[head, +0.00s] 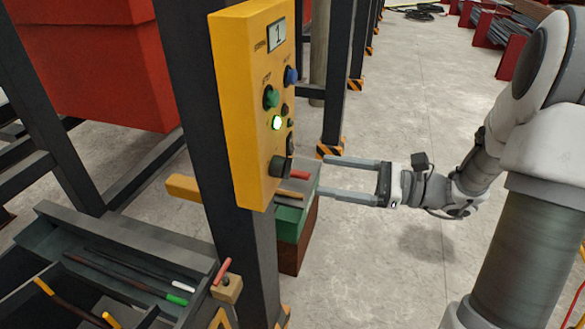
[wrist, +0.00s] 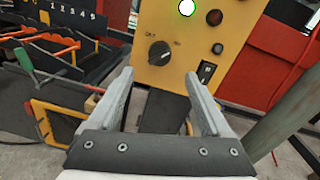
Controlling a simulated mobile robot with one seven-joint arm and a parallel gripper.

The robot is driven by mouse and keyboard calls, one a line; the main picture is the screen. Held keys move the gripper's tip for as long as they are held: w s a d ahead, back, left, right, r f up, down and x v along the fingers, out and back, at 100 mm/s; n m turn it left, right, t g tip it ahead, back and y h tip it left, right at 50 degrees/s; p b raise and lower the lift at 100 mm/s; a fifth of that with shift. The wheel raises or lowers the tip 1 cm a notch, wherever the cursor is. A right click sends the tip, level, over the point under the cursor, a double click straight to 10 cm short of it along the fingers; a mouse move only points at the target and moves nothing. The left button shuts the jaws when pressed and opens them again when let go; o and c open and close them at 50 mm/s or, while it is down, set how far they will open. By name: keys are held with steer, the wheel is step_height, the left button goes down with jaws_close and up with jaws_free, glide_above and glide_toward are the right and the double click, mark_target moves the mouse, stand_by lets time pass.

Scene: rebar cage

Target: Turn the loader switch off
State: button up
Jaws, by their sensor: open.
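A yellow control box (head: 238,110) is mounted on a dark post. Near its lower end is a black rotary knob (head: 279,166), also seen in the wrist view (wrist: 159,53) with small labels beside it that I cannot read surely. A black rocker switch (wrist: 207,71) sits to the knob's lower right in the wrist view. Which of them is the loader switch is not legible. My gripper (head: 322,177) is open and empty, facing the lower part of the box. In the wrist view its fingertips (wrist: 158,75) lie to either side below the knob, apparently apart from it.
A lit green lamp (head: 277,122), a green button (head: 271,97) and a blue button (head: 291,75) are higher on the box. A tool rack (head: 120,248) stands at lower left.

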mark_target(282, 167)
steer(key=x, duration=0.8)
steer(key=shift+a, duration=0.1)
jaws_close()
